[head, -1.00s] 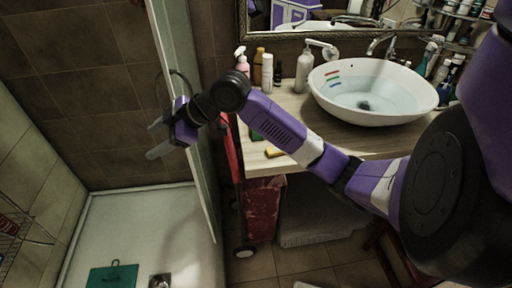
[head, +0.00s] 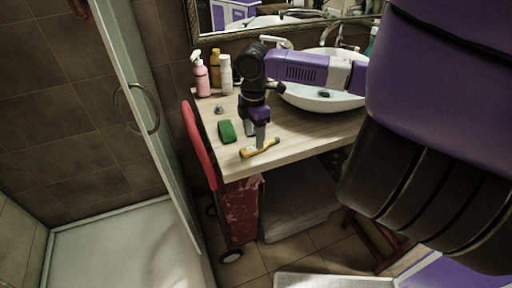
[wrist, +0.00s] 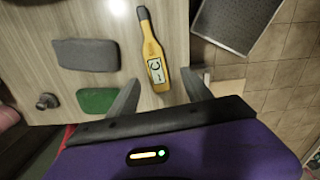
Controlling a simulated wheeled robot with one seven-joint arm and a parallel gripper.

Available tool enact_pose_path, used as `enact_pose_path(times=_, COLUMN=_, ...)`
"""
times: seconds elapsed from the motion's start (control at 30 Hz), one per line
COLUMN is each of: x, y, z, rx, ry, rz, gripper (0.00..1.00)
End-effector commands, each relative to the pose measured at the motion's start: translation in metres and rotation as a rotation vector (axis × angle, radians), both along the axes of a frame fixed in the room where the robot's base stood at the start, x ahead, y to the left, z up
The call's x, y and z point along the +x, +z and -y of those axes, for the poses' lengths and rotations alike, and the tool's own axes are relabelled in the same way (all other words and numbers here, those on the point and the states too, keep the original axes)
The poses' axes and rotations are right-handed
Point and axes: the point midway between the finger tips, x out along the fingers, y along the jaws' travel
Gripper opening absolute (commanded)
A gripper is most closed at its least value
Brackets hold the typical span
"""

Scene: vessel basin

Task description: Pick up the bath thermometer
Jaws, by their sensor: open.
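The bath thermometer (head: 262,148) is yellow with a dark tip and lies flat near the front edge of the wooden counter. In the wrist view the thermometer (wrist: 152,48) shows a small display at its wide end, and its narrow dark end points away from my gripper. My gripper (head: 257,140) is directed down over the counter at the thermometer. In the wrist view my gripper (wrist: 160,92) is open, with its fingers to either side of the thermometer's wide end. I cannot tell the exact height gap. No grip on it shows.
A green block (head: 227,131) and a small knob-like thing (head: 219,109) lie left of my gripper. A flat grey block (wrist: 87,54) lies left of the thermometer. Bottles (head: 201,78) and the white basin (head: 310,103) stand behind. A red folded thing (head: 197,140) stands at the counter's left side.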

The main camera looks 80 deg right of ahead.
Motion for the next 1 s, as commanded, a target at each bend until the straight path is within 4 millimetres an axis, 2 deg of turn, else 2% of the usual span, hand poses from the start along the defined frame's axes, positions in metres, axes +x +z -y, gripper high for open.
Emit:
enact_pose_path(times=0.3, x=0.001, y=-0.041, z=0.006, rx=0.000, ry=0.000, rz=0.000, gripper=0.58)
enact_pose_path(times=0.63, x=0.002, y=-0.049, z=0.005, rx=-0.001, ry=0.001, rz=0.002, gripper=0.58)
enact_pose_path(times=0.9, x=0.002, y=-0.048, z=0.005, rx=-0.001, ry=0.000, rz=0.002, gripper=0.05)
enact_pose_path(times=0.93, x=0.002, y=-0.048, z=0.005, rx=-0.001, ry=0.000, rz=0.002, gripper=0.00)
enact_pose_path(times=1.0, x=0.002, y=-0.048, z=0.006, rx=-0.001, ry=0.000, rz=0.002, gripper=0.00)
